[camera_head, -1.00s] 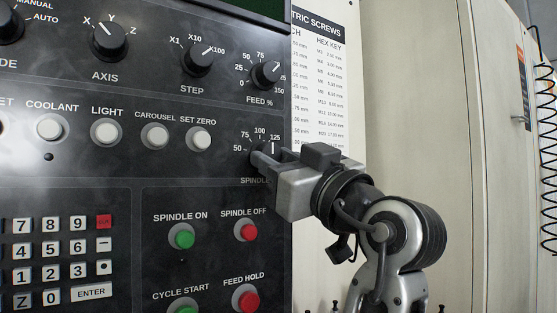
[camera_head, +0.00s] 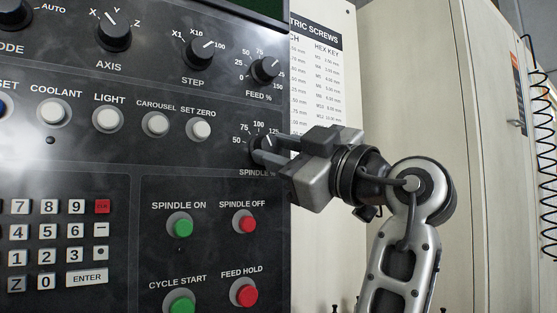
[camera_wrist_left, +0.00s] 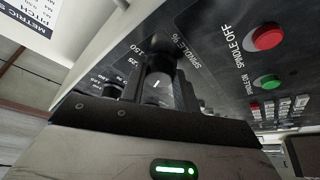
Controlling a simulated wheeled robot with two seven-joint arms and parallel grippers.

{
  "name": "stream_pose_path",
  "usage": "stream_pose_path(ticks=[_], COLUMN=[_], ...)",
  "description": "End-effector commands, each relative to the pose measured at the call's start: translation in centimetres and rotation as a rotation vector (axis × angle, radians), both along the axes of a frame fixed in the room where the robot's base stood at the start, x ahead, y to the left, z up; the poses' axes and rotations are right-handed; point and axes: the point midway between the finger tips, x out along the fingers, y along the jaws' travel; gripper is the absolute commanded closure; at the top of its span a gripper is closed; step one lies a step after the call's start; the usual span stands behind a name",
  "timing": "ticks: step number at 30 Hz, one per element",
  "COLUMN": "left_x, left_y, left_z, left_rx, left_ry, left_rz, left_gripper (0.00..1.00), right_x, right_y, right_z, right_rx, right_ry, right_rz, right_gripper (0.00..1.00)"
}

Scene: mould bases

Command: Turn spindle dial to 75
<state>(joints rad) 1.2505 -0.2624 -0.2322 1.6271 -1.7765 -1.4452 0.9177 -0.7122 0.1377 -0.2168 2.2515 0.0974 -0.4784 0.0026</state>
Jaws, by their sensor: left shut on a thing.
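The black spindle dial (camera_head: 265,146) is on the control panel, under a scale printed 50, 75, 100 and 125, partly hidden by the fingers. Its white mark tilts up and to the left, toward roughly the 100 side of the scale. My left gripper (camera_head: 271,149) reaches in from the right, with one finger above the dial and one below, shut on it. In the left wrist view the dial (camera_wrist_left: 158,82) sits between the two dark fingers, with its white mark showing. My right gripper is not in view.
The feed dial (camera_head: 264,70) is above the spindle dial. The red spindle-off button (camera_head: 244,221) and green spindle-on button (camera_head: 180,226) are below it. The panel's right edge is close to the gripper. A screw chart (camera_head: 315,90) hangs behind.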

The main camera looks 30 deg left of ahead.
Motion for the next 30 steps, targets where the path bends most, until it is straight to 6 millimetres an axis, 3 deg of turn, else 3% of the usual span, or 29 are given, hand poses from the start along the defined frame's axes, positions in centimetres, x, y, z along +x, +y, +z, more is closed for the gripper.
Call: stream_pose_path(ticks=[12,28,29,30], left_x=[0.17,0.16,0.17,0.16], left_y=[-0.06,-0.05,-0.05,-0.05], left_z=[0.14,0.12,0.12,0.12], left_rx=[-0.076,-0.089,-0.089,-0.088], left_ry=[-0.181,-0.207,-0.207,-0.207], left_rz=[0.0,0.0,0.0,0.0], left_gripper=[0.92,0.92,0.67,0.55], right_x=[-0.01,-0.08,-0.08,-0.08], right_y=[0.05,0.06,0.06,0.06], right_z=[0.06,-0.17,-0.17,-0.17], right_rx=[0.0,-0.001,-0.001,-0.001], right_ry=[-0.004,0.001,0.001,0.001], right_rz=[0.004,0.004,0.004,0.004], right_gripper=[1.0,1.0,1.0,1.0])
